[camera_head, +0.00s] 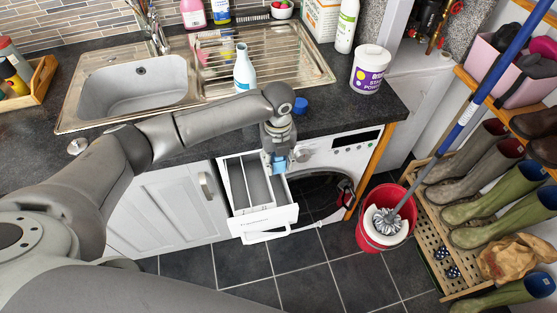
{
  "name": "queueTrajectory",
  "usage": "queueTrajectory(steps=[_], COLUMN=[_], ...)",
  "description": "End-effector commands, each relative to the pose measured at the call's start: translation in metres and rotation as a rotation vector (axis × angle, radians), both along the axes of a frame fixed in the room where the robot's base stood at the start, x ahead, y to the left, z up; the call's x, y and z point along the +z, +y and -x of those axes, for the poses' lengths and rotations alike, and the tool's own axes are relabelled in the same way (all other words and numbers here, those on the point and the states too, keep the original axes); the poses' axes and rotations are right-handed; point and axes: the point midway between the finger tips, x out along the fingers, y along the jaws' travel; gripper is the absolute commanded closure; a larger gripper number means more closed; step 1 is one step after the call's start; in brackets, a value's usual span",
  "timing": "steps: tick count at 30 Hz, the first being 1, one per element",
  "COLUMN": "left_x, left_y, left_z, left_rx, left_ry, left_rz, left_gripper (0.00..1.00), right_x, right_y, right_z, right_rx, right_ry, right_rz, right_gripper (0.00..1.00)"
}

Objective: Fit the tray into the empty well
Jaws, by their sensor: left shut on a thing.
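A white detergent drawer (268,221) is pulled out at the left of the washing machine front. It has long side-by-side compartments split by thin dividers; its left and middle compartments look empty. My left gripper (278,160) points down over the drawer's back right part. It is shut on a small light-blue piece (279,167), which looks like the tray. The piece is at the right-hand compartment, partly hidden by my fingers. I cannot tell whether it touches the drawer. My right gripper is not in view.
The dark worktop (210,147) edge lies just behind my gripper, with a blue cap (300,105) and a white bottle (244,70) on it. The open washer door hole (318,192) is to the right. A red mop bucket (373,238) stands on the floor.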

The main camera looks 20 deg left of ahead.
Motion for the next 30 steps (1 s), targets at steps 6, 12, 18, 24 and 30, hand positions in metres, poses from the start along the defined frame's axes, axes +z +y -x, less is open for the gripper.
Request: queueTrajectory(steps=[6, 12, 18, 24, 30], left_x=[0.001, -0.002, -0.022, -0.042, -0.055], left_y=[0.000, 0.000, 0.000, 0.000, 0.000], left_z=[0.000, 0.001, 0.001, 0.000, 0.000], left_rx=[0.001, 0.000, 0.001, 0.000, 0.001], left_ry=[0.000, 0.001, 0.001, 0.000, 0.000], left_rz=[0.000, -0.001, -0.001, 0.000, 0.000], left_gripper=[0.82, 0.82, 0.82, 0.82, 0.82], right_x=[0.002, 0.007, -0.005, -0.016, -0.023], right_y=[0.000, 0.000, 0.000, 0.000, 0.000], right_z=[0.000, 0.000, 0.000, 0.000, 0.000], right_rx=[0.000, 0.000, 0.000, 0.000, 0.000], right_ry=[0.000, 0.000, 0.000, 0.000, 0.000], right_rz=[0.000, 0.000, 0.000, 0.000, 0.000], right_gripper=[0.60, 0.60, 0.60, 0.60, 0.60])
